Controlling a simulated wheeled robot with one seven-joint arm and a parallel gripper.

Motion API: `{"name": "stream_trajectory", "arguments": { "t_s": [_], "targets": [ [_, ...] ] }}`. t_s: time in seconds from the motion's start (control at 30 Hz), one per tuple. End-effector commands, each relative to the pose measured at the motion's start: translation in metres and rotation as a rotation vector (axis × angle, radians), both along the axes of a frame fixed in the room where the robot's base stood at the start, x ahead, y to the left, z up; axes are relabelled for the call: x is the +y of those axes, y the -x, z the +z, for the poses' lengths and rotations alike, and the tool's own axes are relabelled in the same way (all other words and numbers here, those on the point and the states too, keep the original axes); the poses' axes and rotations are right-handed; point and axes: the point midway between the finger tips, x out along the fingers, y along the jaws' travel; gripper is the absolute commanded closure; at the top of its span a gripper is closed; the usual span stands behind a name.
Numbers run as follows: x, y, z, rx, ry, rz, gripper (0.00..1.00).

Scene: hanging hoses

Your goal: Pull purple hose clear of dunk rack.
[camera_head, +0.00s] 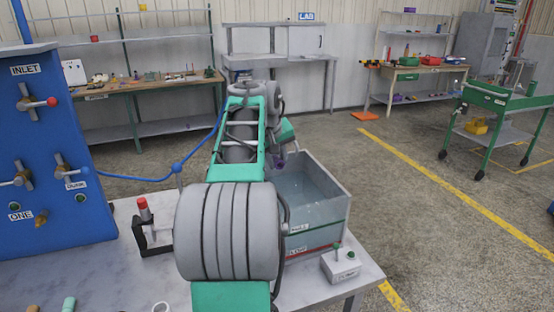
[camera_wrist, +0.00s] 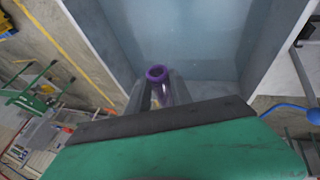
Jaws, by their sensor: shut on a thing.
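My gripper (camera_head: 284,152) is at the left rear edge of a grey open tank in the head view, mostly behind my own arm. In the wrist view its two grey fingers (camera_wrist: 158,92) are shut on the purple hose (camera_wrist: 158,74), whose round open end faces the camera. Only a small purple bit (camera_head: 281,163) of the hose shows in the head view; the rest is hidden. The tank (camera_head: 318,229) has a green stripe and a red stripe and bluish water inside. I cannot make out a separate dunk rack.
A blue panel (camera_head: 45,140) with valves stands at the left. A blue hose (camera_head: 140,178) runs from it behind my arm. A black stand with a red-topped part (camera_head: 143,208) and a switch box (camera_head: 340,264) are on the bench. Open floor lies to the right.

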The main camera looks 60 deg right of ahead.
Motion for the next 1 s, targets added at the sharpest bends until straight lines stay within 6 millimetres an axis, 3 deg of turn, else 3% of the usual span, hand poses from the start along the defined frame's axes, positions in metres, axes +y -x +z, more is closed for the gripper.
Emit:
{"name": "stream_trajectory", "arguments": {
  "t_s": [1.0],
  "targets": [
    [0.0088,0.0095,0.0007,-0.002,0.003,-0.003,1.0]
  ]
}}
